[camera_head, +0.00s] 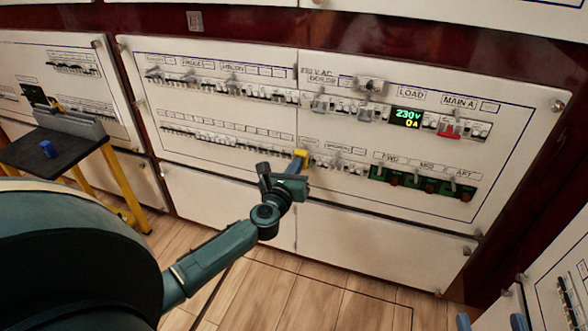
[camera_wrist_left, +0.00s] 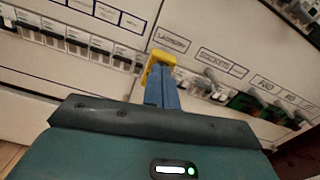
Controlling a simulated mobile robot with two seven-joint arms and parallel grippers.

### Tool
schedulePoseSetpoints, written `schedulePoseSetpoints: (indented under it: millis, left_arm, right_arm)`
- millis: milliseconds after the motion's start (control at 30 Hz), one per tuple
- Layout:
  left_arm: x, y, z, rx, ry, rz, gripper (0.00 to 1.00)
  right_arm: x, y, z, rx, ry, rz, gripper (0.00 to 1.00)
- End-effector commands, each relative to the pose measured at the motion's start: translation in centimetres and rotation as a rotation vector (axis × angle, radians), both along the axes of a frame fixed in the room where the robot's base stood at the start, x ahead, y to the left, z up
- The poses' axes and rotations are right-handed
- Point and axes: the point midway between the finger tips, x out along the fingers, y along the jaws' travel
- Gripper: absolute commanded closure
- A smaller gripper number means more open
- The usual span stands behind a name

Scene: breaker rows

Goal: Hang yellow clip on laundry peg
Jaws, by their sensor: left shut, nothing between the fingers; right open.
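The yellow clip (camera_head: 301,154) is at the lower breaker row of the middle panel, just under the LAUNDRY label (camera_wrist_left: 173,40). In the left wrist view the clip (camera_wrist_left: 157,62) is an angled piece against the panel, at the tips of my blue fingers. The laundry peg is hidden behind the clip and fingers, so I cannot tell how the clip sits on it. My left gripper (camera_head: 296,168) is shut with nothing between its fingers, its tips right at the clip. Two blue fingertips of my right gripper (camera_head: 491,322) show apart at the bottom edge, open and empty.
Breaker levers stick out around the clip. A lit display (camera_head: 408,117) is at the upper right. Wooden floor is clear below the panel.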

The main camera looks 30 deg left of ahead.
Motion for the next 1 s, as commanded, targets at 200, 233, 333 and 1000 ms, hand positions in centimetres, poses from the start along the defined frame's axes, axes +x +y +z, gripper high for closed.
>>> schedulePoseSetpoints:
  millis: [200,233,333,1000]
  left_arm:
    - [0.0,0.0,0.0,0.000,0.000,0.000,1.00]
    - [0.0,0.0,0.0,0.000,0.000,0.000,1.00]
    - [0.2,0.0,0.0,0.000,0.000,0.000,1.00]
    - [-2.5,-0.6,0.0,-0.001,0.000,0.000,1.00]
  right_arm:
    - [0.0,0.0,0.0,0.000,0.000,0.000,0.49]
    - [0.0,0.0,0.0,0.000,0.000,0.000,0.49]
    - [0.0,0.0,0.0,0.000,0.000,0.000,0.49]
    - [0.0,0.0,0.7,-0.002,-0.001,0.000,0.49]
